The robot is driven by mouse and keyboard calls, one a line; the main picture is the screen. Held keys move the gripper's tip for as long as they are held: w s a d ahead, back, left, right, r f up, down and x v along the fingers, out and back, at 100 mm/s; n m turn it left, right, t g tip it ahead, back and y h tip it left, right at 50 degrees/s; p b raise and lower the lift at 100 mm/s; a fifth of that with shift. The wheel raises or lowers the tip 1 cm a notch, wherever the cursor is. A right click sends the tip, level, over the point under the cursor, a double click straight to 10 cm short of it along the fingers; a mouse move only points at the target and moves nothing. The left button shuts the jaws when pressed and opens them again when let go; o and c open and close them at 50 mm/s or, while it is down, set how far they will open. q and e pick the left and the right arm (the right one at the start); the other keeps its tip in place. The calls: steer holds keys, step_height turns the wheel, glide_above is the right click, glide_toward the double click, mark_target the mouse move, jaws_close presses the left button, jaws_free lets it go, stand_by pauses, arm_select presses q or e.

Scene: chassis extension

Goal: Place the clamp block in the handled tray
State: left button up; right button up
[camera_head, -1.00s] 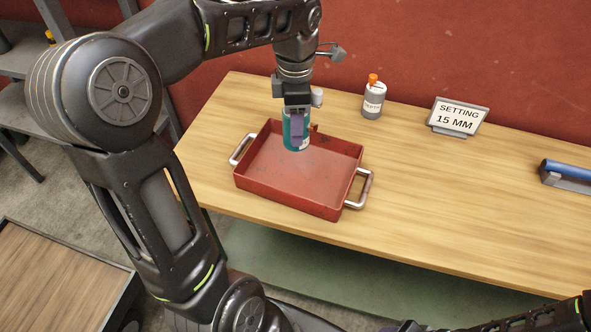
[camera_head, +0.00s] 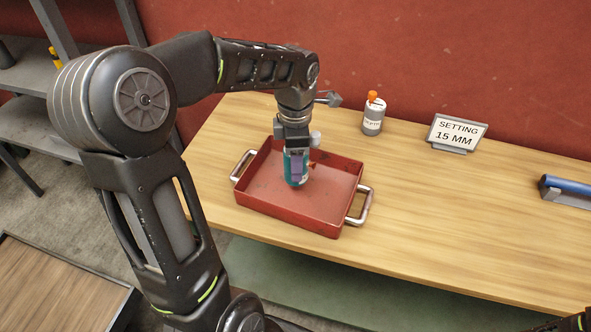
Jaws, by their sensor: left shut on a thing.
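The red handled tray (camera_head: 268,206) sits on the wooden table, with a metal handle at each end. My left gripper (camera_head: 296,172) points down over the tray, inside the outline of its rim. It is shut on a teal block, which I take to be the clamp block (camera_head: 303,178). The fingers hide part of the block. The block's lower end is over the tray floor; I cannot tell whether it touches. My right gripper is not in view; only a bit of my right arm shows at the bottom right corner.
A grey and white bottle with an orange cap (camera_head: 373,115) stands behind the tray. A sign reading "SETTING 15 MM" (camera_head: 456,133) stands to the right, and a blue cylinder on a grey holder (camera_head: 566,188) lies at the far right.

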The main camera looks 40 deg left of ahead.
arm_select(q)
steer(key=shift+f, duration=1.8)
steer(key=shift+f, duration=0.2)
steer(key=o, duration=1.5)
steer(key=shift+r, duration=0.1)
step_height(320, 180, up, 12)
steer(key=shift+r, duration=0.15)
